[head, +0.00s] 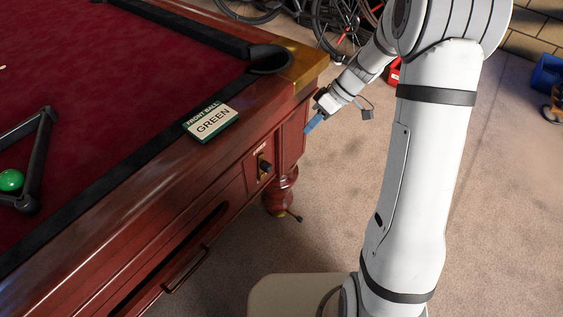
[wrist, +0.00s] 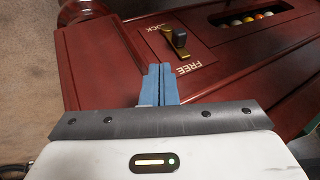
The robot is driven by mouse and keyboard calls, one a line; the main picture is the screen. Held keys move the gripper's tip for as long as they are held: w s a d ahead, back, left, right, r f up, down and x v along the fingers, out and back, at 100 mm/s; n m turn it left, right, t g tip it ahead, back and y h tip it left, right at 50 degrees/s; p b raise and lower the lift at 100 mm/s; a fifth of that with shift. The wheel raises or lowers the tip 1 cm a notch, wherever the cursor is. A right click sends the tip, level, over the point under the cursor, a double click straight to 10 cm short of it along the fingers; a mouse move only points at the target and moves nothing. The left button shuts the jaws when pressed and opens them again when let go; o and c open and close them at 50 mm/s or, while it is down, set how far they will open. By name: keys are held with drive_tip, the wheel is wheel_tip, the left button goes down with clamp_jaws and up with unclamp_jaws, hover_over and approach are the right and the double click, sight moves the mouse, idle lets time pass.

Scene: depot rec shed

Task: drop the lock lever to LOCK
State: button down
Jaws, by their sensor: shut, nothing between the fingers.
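The lock lever (head: 265,167) has a dark knob and sits on a brass plate on the pool table's side panel. In the wrist view the lever (wrist: 180,38) stands out from its brass plate (wrist: 169,46), between the printed words LOCK (wrist: 158,27) and FREE (wrist: 197,68). I cannot tell for certain which end it rests at. My gripper (head: 308,128) is near the table corner, to the right of the lever and higher in the head view. Its blue fingers (wrist: 160,68) are shut and empty, apart from the lever and just left of FREE.
The pool table (head: 150,155) fills the left, with a green-labelled sign (head: 211,122) on its rail. A ball window (wrist: 250,17) holds several balls. A table leg (head: 281,192) stands below the corner. Carpet (head: 320,220) is clear to the right; bicycles (head: 335,25) stand behind.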

sight(265, 170)
drive_tip(key=shift+n+y, duration=0.3)
drive_tip(key=shift+n, duration=0.2)
drive_tip(key=f, duration=0.1)
drive_tip(key=w+f, duration=0.1)
drive_tip(key=f, duration=0.1)
drive_tip(key=shift+w+a+f+b, duration=0.1)
drive_tip(key=shift+w+f+b, duration=0.2)
drive_tip(key=shift+w+b, duration=0.1)
drive_tip(key=s+a+f+b, duration=0.2)
drive_tip(key=s+a+f, duration=0.2)
drive_tip(key=a+f, duration=0.3)
drive_tip(key=shift+s+a+f, duration=0.25)
drive_tip(key=shift+s+a, duration=0.05)
drive_tip(key=shift+a, duration=0.5)
